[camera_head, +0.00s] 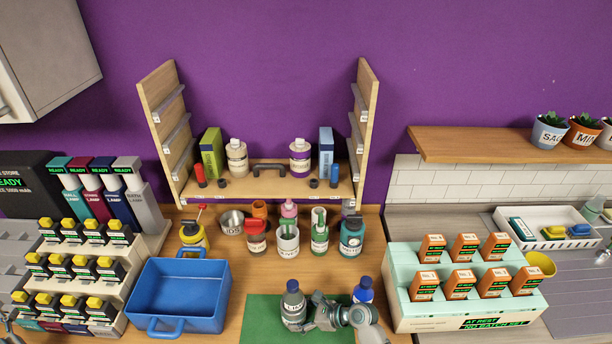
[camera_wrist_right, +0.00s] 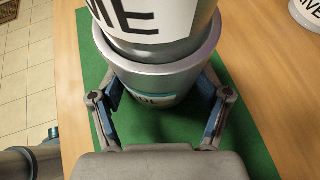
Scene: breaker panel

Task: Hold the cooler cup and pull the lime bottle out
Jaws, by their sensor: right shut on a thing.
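The lime bottle (camera_head: 292,287) has a dark blue cap and stands upright in the silver cooler cup (camera_head: 293,320) on the green mat. The wrist view shows the bottle's white label (camera_wrist_right: 150,18), ending in "ME", above the metal rim of the cup (camera_wrist_right: 155,72). My right gripper (camera_head: 308,317) reaches the cup from the right side. Its two fingers (camera_wrist_right: 163,108) press on either side of the cup, below the rim. The bottle's lower part is hidden inside the cup.
The green mat (camera_head: 262,318) has free room left of the cup. A blue-capped bottle (camera_head: 363,290) stands to the right, close to my right arm. A blue basket (camera_head: 178,290) is at left.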

